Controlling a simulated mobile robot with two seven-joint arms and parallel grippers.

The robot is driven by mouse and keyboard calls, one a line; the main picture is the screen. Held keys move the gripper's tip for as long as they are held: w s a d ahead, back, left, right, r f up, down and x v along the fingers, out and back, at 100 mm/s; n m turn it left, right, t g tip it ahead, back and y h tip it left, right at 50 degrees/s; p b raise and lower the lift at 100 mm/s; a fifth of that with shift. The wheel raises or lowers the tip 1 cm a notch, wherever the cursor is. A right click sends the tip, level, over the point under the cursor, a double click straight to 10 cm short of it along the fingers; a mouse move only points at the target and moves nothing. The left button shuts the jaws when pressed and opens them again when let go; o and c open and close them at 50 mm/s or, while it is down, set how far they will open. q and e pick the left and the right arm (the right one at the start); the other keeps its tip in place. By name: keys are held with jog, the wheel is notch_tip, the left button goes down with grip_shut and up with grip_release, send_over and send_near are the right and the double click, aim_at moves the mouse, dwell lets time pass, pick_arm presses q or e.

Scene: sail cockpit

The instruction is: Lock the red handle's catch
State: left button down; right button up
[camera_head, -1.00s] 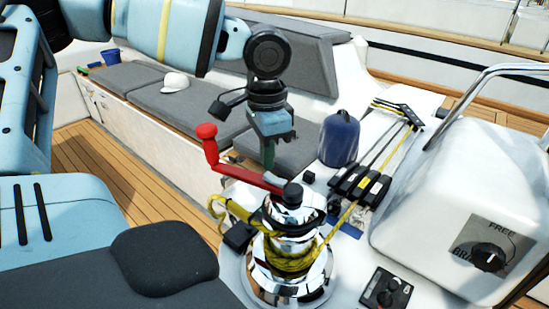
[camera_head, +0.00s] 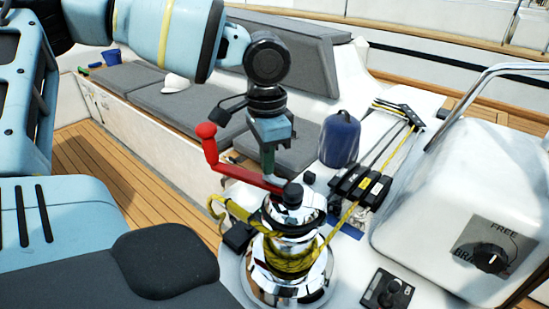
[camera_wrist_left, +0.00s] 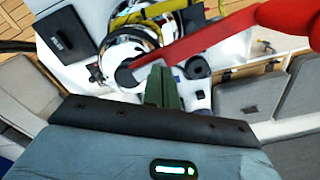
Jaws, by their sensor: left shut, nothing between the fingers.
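The red handle (camera_head: 240,170) sits on top of the chrome winch (camera_head: 288,255), its upright red grip at the left end and its black hub (camera_head: 292,195) at the winch's top. My left gripper (camera_head: 268,172) points down just behind the handle's arm, near the hub. Its fingers are shut and empty. In the left wrist view the red handle (camera_wrist_left: 205,42) crosses above the green fingertips (camera_wrist_left: 160,84), with the hub (camera_wrist_left: 126,74) just to their left. I cannot tell whether the fingers touch the handle. The catch is too small to make out. My right gripper is not in view.
A yellow rope (camera_head: 285,250) wraps the winch and runs to black rope clutches (camera_head: 360,185). A dark blue lidded container (camera_head: 339,140) stands behind. A white console (camera_head: 450,200) with a knob is at right. Grey cushions (camera_head: 200,105) line the bench.

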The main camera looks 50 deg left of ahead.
pick_arm(q)
jog(key=shift+f, duration=0.45)
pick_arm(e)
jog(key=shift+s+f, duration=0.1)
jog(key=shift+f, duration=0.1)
pick_arm(q)
jog(key=shift+r+p, duration=1.6)
jog(key=shift+r, duration=1.95)
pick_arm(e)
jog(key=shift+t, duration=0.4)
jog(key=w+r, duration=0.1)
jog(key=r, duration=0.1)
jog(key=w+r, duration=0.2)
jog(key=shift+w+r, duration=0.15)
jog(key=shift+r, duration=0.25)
